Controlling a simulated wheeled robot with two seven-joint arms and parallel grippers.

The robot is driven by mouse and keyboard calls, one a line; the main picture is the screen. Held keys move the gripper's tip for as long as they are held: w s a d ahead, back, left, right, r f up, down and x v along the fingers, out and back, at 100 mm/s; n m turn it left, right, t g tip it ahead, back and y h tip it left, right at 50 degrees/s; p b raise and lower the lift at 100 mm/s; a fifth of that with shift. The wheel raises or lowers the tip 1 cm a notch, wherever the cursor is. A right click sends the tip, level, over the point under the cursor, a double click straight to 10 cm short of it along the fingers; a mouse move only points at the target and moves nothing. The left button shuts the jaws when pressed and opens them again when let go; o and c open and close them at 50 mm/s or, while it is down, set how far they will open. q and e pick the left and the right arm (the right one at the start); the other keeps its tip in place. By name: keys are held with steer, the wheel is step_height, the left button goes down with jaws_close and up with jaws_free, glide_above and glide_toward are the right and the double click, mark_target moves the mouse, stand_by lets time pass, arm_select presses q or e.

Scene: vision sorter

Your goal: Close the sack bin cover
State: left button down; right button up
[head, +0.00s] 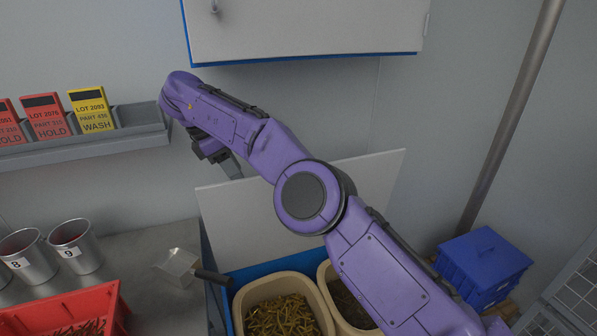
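The sack bin cover (240,222) is a pale flat panel standing raised and tilted at the back of the blue sack bin (262,268). The bin is open, and two beige sacks show inside: one with brass-coloured pieces (280,318), the other with dark contents (350,305). My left gripper is not in view.
A scoop (178,264) with a dark handle lies at the bin's left edge. Metal cups (78,248) and a red bin (60,304) stand further left. A card shelf (100,143) and a wall cabinet (300,28) are above. A blue tote (483,262) stands at right.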

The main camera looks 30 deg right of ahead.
steer(key=s+d, duration=0.1)
steer(key=d, duration=0.4)
steer(key=s+d, duration=0.1)
steer(key=d, duration=0.5)
steer(key=s+d, duration=0.2)
steer(key=d, duration=0.3)
steer(key=shift+d+f+b, duration=0.2)
steer(key=shift+f+b, duration=0.1)
steer(key=shift+f, duration=0.3)
steer(key=shift+c, duration=0.3)
jaws_close()
